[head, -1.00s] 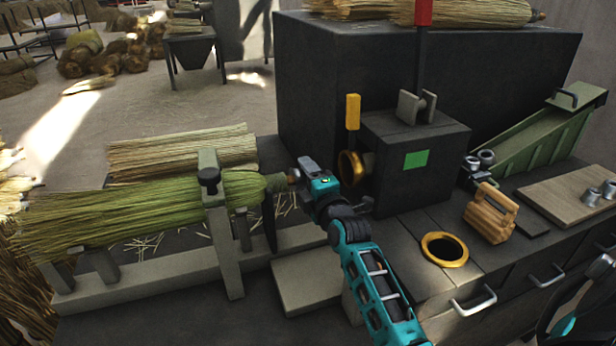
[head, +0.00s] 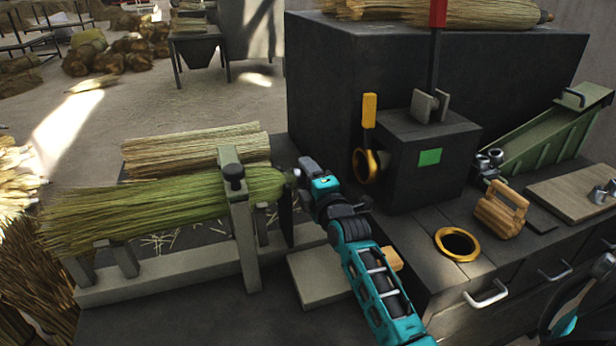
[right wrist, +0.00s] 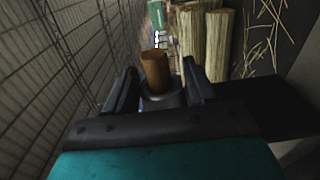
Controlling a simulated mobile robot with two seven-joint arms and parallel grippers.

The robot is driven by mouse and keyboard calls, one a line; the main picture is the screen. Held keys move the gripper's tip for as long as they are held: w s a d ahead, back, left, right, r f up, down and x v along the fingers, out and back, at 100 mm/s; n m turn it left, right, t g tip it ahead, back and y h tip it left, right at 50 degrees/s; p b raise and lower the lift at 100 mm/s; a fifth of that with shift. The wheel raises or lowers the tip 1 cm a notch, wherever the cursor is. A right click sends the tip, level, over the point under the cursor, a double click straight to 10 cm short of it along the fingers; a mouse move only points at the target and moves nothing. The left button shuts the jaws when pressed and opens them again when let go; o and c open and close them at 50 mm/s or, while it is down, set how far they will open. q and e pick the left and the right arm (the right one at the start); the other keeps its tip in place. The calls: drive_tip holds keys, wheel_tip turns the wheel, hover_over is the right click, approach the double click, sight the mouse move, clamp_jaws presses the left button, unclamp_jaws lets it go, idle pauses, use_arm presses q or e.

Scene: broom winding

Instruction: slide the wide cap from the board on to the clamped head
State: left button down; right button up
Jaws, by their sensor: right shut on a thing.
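The clamped head (head: 150,210) is a green straw bundle lying level in the grey clamp (head: 243,225) at the left. Its narrow end points right, at my right gripper (head: 297,176). That gripper is shut on a grey cap, a small light patch between the fingertips in the head view. In the right wrist view the grey cap (right wrist: 163,101) sits between the fingers, with a brown stub (right wrist: 155,68) standing out beyond it. How far the cap is around the head's end cannot be told. The board (head: 560,190) at the right carries other grey caps (head: 600,194).
A dark block (head: 425,190) with a yellow-handled ring (head: 366,150) stands right of my gripper. Loose straw bundles (head: 195,150) lie behind the head.

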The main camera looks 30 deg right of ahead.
drive_tip(key=o, duration=1.1)
drive_tip(key=shift+s, duration=0.1)
use_arm(q)
drive_tip(key=shift+s+a+r+p, duration=0.15)
drive_tip(key=shift+s+a+p, duration=0.15)
drive_tip(key=shift+p, duration=0.35)
use_arm(e)
drive_tip(key=s+a, duration=0.2)
drive_tip(key=s, duration=1)
drive_tip(key=shift+s+a, duration=0.2)
drive_tip(key=shift+s, duration=0.05)
use_arm(q)
drive_tip(key=shift+w, duration=0.1)
use_arm(e)
drive_tip(key=shift+a, duration=0.1)
